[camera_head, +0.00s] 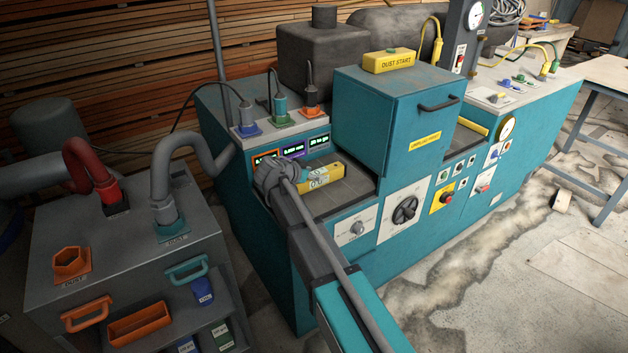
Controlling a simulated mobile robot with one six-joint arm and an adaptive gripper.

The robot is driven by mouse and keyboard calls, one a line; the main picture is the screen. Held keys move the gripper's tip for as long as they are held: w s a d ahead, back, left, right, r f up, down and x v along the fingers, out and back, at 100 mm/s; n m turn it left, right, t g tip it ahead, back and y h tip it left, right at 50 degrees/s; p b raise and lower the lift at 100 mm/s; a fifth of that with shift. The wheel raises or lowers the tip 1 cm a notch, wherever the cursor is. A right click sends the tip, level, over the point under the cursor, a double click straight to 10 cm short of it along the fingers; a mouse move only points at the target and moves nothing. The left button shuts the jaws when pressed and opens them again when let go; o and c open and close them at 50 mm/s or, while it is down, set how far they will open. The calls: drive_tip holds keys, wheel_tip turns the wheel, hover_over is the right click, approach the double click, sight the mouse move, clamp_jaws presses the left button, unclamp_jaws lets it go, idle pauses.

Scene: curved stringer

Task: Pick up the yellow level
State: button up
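The yellow level (328,181), a short yellow block with a pale label or vial area, lies on the dark bed of the teal machine, below the small displays. My gripper (308,175) is at the level's left end, reached by my arm from the lower right. My wrist covers part of that end. The fingers are small and mostly hidden, so I cannot tell whether they touch the level or are closed on it.
The teal box (395,105) with a handle rises right of the level. Hose plugs (281,110) stand on the ledge behind. A grey cabinet (130,250) with hoses and orange holders stands at left. A yellow bar (473,126) lies farther right. Floor at right is mostly open.

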clamp_jaws()
drive_tip(key=shift+r, duration=0.15)
wheel_tip(320, 180, up, 3)
drive_tip(key=p, duration=0.3)
drive_tip(key=s+d+r+p, duration=0.3)
drive_tip(key=s+r+p, duration=0.6)
drive_tip(key=s, duration=0.4)
drive_tip(key=shift+s+r+p, duration=0.35)
drive_tip(key=shift+p, duration=0.2)
drive_tip(key=shift+w+r+p, duration=0.1)
drive_tip(key=shift+r+p, duration=1.2)
drive_tip(key=shift+r, duration=0.05)
